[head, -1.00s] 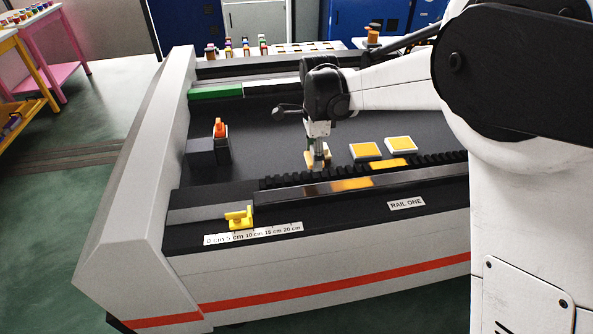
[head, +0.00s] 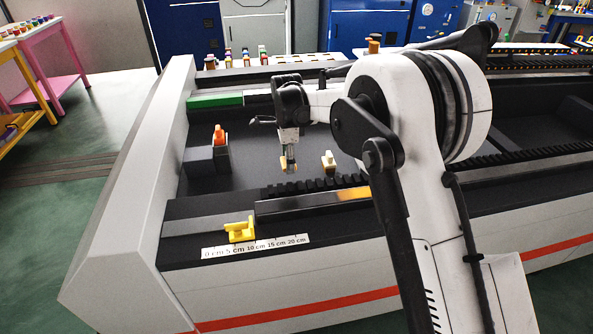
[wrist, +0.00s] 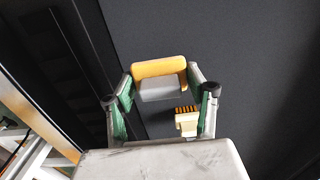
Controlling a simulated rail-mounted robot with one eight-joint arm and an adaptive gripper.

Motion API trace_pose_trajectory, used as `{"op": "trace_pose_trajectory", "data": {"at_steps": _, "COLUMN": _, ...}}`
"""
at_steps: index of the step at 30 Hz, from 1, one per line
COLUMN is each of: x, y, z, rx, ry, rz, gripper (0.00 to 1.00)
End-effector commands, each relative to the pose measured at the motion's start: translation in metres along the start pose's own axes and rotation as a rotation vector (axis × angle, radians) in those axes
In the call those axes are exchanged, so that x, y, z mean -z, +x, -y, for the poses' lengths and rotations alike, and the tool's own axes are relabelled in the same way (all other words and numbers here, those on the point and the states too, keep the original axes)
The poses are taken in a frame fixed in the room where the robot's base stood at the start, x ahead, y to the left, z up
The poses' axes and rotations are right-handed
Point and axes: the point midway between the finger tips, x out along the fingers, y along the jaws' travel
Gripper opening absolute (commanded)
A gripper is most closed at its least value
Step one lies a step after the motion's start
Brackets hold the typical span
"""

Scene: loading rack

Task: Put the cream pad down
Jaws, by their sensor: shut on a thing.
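My gripper (head: 288,163) points down over the dark bed (head: 245,178) of the rack. In the wrist view my gripper (wrist: 161,90) has its green-lined fingers closed on a block with a tan-yellow edge and a grey face, which I take as the cream pad (wrist: 160,68). The pad spans the gap between the fingertips. Whether its underside touches the bed cannot be told. A separate cream piece (head: 328,160) stands on the bed to the right of my gripper; in the wrist view this cream piece (wrist: 187,124) shows orange ridges.
An orange piece (head: 219,135) sits by a dark block (head: 199,160) at left. A black toothed rack (head: 315,186) runs along the front of the bed. A yellow stop (head: 240,230) and a centimetre scale (head: 256,247) are in front. The bed between block and gripper is clear.

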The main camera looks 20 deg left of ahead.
Motion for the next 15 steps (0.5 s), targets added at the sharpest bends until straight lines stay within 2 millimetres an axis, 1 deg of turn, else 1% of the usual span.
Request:
{"op": "trace_pose_trajectory", "data": {"at_steps": 1, "x": 0.009, "y": 0.006, "z": 0.006, "rx": 0.0, "ry": 0.002, "rz": 0.0, "gripper": 0.21}}
{"op": "trace_pose_trajectory", "data": {"at_steps": 3, "x": 0.019, "y": 0.013, "z": 0.012, "rx": 0.0, "ry": 0.002, "rz": 0.0, "gripper": 0.21}}
{"op": "trace_pose_trajectory", "data": {"at_steps": 6, "x": 0.027, "y": 0.02, "z": 0.018, "rx": 0.0, "ry": 0.0, "rz": 0.0, "gripper": 0.21}}
{"op": "trace_pose_trajectory", "data": {"at_steps": 11, "x": 0.033, "y": 0.025, "z": 0.021, "rx": 0.0, "ry": -0.001, "rz": 0.0, "gripper": 0.21}}
{"op": "trace_pose_trajectory", "data": {"at_steps": 15, "x": 0.033, "y": 0.037, "z": 0.021, "rx": 0.0, "ry": -0.001, "rz": 0.0, "gripper": 0.21}}
